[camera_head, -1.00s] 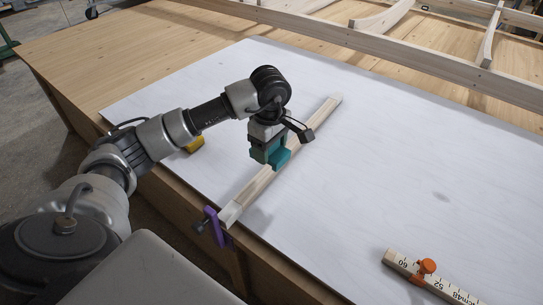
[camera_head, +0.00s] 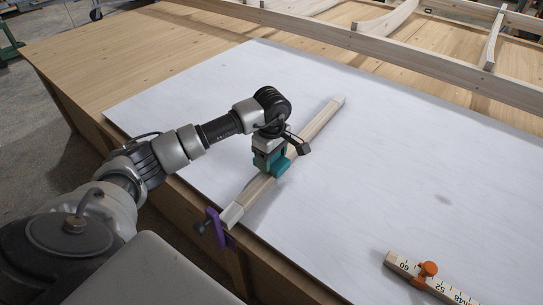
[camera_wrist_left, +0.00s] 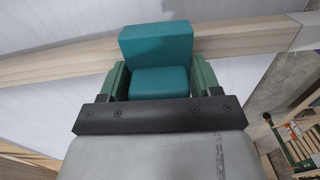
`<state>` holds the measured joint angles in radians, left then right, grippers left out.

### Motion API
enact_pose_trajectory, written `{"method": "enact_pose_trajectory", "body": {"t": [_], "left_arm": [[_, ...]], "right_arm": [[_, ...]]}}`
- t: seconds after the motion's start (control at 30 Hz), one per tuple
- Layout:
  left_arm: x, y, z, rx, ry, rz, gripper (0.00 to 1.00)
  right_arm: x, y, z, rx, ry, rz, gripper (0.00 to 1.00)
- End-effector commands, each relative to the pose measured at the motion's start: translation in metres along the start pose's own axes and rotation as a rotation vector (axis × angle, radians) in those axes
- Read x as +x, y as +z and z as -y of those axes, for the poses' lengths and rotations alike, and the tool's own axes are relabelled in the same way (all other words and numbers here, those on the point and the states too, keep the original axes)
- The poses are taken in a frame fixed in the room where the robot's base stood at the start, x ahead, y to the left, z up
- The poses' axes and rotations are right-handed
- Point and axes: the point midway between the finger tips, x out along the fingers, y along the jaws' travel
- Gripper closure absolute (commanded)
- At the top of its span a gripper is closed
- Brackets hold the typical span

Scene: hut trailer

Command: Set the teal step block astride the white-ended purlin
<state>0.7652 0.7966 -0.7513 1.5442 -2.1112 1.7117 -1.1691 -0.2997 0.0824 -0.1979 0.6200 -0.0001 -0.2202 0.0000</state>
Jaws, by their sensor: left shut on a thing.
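The teal step block (camera_head: 281,167) is in my left gripper (camera_head: 268,165), which is shut on it. In the left wrist view the block (camera_wrist_left: 157,48) sits between the green fingers of the gripper (camera_wrist_left: 158,85). The white-ended purlin (camera_head: 318,121) lies slantwise on the white sheet, its white near end (camera_head: 232,214) at the sheet's edge. The block is at the purlin's middle; in the left wrist view it overlaps the purlin (camera_wrist_left: 240,38). I cannot tell whether the block rests fully on it. My right gripper is not in view.
A purple clamp (camera_head: 214,224) is at the purlin's near end, by the table edge. A marked wooden strip with an orange clamp (camera_head: 428,269) lies at the front right. A timber frame (camera_head: 400,55) crosses the back. The white sheet (camera_head: 400,150) is clear on the right.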

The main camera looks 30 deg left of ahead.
Motion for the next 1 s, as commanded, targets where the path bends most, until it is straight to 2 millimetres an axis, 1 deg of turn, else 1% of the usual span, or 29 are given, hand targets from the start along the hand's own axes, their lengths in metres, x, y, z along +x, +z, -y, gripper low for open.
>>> {"method": "enact_pose_trajectory", "body": {"t": [0.27,0.37,0.4,0.57,0.87,1.0], "left_arm": [[0.010,0.000,0.000,-0.001,0.000,-0.001,0.61],[0.010,0.000,0.000,-0.001,0.001,0.000,0.61],[0.010,0.000,0.000,-0.001,0.000,0.000,0.36],[0.010,0.000,0.000,-0.001,0.000,0.000,0.12],[0.007,0.000,0.000,-0.001,0.000,0.000,0.12],[-0.007,0.000,0.000,-0.001,0.000,0.001,0.12]], "right_arm": [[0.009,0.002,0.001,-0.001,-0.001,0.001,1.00],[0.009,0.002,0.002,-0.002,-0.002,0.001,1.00],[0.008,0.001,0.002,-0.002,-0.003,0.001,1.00],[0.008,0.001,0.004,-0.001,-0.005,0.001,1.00],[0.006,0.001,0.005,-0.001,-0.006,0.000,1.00],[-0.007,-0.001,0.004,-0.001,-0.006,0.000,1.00]]}}
